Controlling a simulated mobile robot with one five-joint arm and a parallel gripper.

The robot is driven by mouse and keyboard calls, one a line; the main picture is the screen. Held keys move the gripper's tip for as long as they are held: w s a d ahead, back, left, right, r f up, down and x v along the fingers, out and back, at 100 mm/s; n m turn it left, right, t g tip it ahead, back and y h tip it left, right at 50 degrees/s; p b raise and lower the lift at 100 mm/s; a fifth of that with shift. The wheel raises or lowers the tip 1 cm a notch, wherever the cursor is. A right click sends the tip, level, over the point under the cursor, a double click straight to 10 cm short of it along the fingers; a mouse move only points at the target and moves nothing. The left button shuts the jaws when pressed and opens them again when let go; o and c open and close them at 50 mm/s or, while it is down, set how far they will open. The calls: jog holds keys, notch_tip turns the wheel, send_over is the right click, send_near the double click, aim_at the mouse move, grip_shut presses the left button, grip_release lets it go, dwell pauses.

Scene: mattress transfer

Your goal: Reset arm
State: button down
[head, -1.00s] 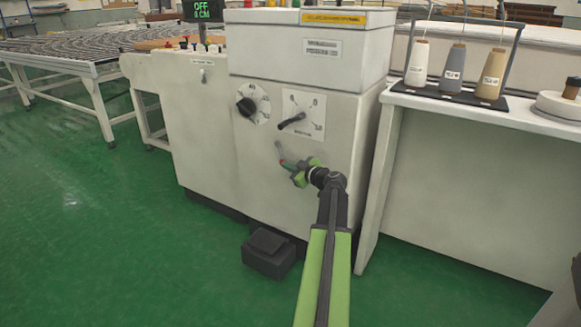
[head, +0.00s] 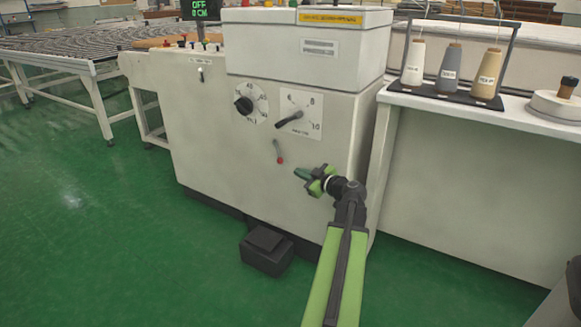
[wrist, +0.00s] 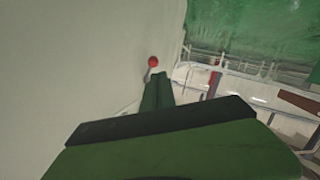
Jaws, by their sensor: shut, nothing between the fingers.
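My arm reaches up from the bottom of the head view, and my gripper (head: 299,173) is shut and empty in front of the machine's (head: 210,135) face. A small lever with a red knob (head: 280,160) hangs downward on that face, to the left of my fingertips, with a visible gap between them in the head view. In the wrist view the closed green fingers (wrist: 158,90) point toward the red knob (wrist: 153,62), which shows just beyond their tips. How far apart they are in depth is hard to tell there.
Two dials (head: 252,104) sit above the lever. A black foot pedal box (head: 266,250) stands on the green floor. A table with thread cones (head: 414,63) is on the right. A roller conveyor (head: 60,52) is at the back left. The floor at left is clear.

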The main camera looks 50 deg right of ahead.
jog(key=s, duration=0.2)
jog(key=s+a, duration=0.1)
jog(key=shift+s+f, duration=0.3)
